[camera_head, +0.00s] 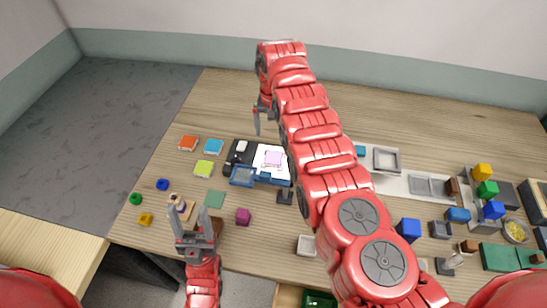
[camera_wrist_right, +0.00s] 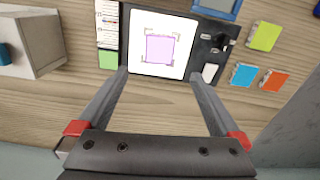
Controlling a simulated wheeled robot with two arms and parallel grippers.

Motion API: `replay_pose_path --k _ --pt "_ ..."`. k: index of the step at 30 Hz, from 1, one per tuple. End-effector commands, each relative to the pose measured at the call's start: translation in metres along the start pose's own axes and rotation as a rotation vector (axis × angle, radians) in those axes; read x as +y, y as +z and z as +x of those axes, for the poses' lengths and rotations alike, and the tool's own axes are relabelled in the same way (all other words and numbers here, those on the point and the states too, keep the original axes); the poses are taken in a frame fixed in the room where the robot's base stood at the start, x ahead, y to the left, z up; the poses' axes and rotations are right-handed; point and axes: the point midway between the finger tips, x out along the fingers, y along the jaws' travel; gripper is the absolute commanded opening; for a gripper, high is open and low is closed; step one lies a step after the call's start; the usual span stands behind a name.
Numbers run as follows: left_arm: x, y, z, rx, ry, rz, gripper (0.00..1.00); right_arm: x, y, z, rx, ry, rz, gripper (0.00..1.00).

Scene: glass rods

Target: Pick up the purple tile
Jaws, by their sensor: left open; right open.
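The purple tile (camera_head: 273,158) is a pale lilac square lying on a white sheet or plate (camera_head: 261,152) near the table's middle. In the right wrist view the tile (camera_wrist_right: 160,49) lies flat inside corner marks on the white plate (camera_wrist_right: 145,72). My right gripper (camera_head: 265,123) is open and empty behind the tile in the head view. Its fingertips (camera_wrist_right: 159,76) frame the near edge of the white plate in the wrist view, with the tile beyond them, untouched. My left gripper (camera_head: 188,212) is open at the table's front left, apart from the tile.
A dark board (camera_wrist_right: 208,35) holds the white plate and small parts. Orange (camera_head: 188,143), blue (camera_head: 213,146) and lime (camera_head: 204,168) tiles lie left of it. A blue tray (camera_head: 242,176) stands close in front. My right arm hides the table's centre.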

Motion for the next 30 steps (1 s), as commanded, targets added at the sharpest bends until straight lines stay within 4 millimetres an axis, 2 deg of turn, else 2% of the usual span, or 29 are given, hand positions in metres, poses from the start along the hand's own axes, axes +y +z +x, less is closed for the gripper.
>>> replay_pose_path --k 1,3,7,11,17,20,22,24,30 --pt "0.0 0.002 -0.008 0.0 0.0 0.0 0.57 0.001 0.001 0.018 -0.004 0.001 0.0 1.0" --pt "0.001 0.004 -0.02 0.0 0.0 0.0 0.57 0.001 0.002 0.04 -0.006 0.002 0.001 1.0" --pt "0.002 0.007 -0.04 -0.001 0.0 0.0 0.57 0.001 0.0 0.065 0.001 -0.001 0.002 1.0" --pt "0.002 0.007 -0.042 -0.001 0.0 0.0 0.57 0.0 0.0 0.071 0.001 -0.001 0.002 1.0" --pt "0.001 0.003 -0.019 0.0 0.0 0.0 0.57 0.001 0.005 0.078 -0.005 0.002 0.0 1.0" --pt "0.001 0.002 -0.011 0.0 0.0 0.0 0.57 0.0 0.009 0.093 -0.003 0.0 -0.001 1.0" --pt "0.002 0.005 -0.03 0.0 0.0 0.0 0.57 0.001 0.009 0.116 -0.001 -0.001 0.0 1.0" --pt "0.002 0.006 -0.037 -0.001 0.0 0.0 0.57 0.001 0.009 0.122 0.0 -0.001 0.0 1.0" --pt "0.002 0.006 -0.036 0.0 0.0 0.0 0.57 0.001 0.009 0.121 0.0 -0.001 0.001 1.0"
